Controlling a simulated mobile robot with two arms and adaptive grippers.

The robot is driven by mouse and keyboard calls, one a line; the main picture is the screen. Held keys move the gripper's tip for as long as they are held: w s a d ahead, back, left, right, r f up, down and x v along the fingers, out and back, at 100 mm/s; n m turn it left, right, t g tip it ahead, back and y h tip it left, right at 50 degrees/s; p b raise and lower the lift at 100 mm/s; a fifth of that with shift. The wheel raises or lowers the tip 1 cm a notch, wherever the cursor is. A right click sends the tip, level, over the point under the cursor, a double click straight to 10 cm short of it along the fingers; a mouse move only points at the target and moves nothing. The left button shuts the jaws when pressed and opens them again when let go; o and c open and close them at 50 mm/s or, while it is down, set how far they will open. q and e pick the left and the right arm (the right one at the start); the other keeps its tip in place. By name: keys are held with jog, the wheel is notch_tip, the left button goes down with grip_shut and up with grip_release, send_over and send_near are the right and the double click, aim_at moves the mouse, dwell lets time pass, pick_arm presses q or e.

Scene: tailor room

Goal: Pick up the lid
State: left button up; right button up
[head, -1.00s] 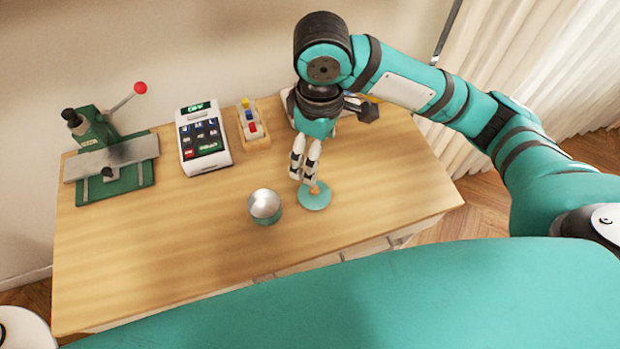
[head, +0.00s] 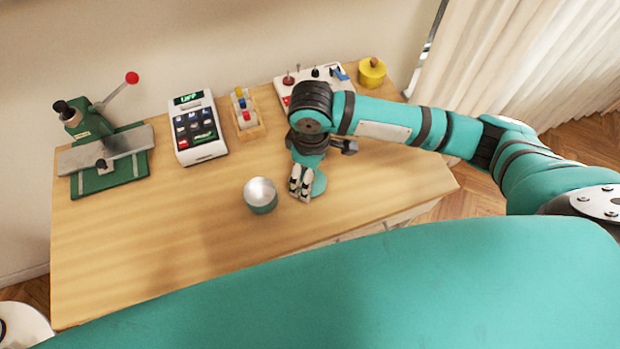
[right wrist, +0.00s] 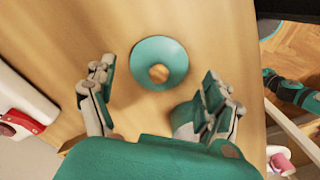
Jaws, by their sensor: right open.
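The lid (right wrist: 149,50) is a round teal disc with a brown wooden knob, lying flat on the wooden table. In the right wrist view it lies ahead of my right gripper (right wrist: 160,95), whose two fingers are spread apart and empty. In the head view my right gripper (head: 300,190) is low over the lid (head: 319,184) and hides part of it. My left gripper is not in view.
Along the table's back are a green press (head: 103,150), a keypad terminal (head: 197,130), a small rack of coloured bottles (head: 246,118), a white panel with knobs (head: 300,80) and a yellow pot (head: 371,72). The table's (head: 150,240) left front is clear.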

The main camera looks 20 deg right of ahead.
notch_tip(320, 180, down, 3)
jog(key=shift+w+f, duration=0.1)
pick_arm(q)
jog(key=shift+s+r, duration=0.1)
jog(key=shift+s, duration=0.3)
pick_arm(e)
jog(key=shift+c, duration=0.3)
jog(key=c, duration=0.8)
jog(key=shift+o, duration=0.2)
jog(key=shift+r, duration=0.7)
notch_tip(320, 180, up, 2)
jog(key=shift+r, duration=0.15)
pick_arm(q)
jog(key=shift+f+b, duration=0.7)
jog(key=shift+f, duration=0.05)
pick_arm(e)
jog(key=s+a, duration=0.2)
jog(key=s, duration=0.5)
jog(key=s+a+r, duration=0.1)
jog(key=s+a, duration=0.2)
jog(key=s, duration=0.5)
jog(key=shift+a+r, duration=0.2)
jog(key=shift+a, duration=0.15)
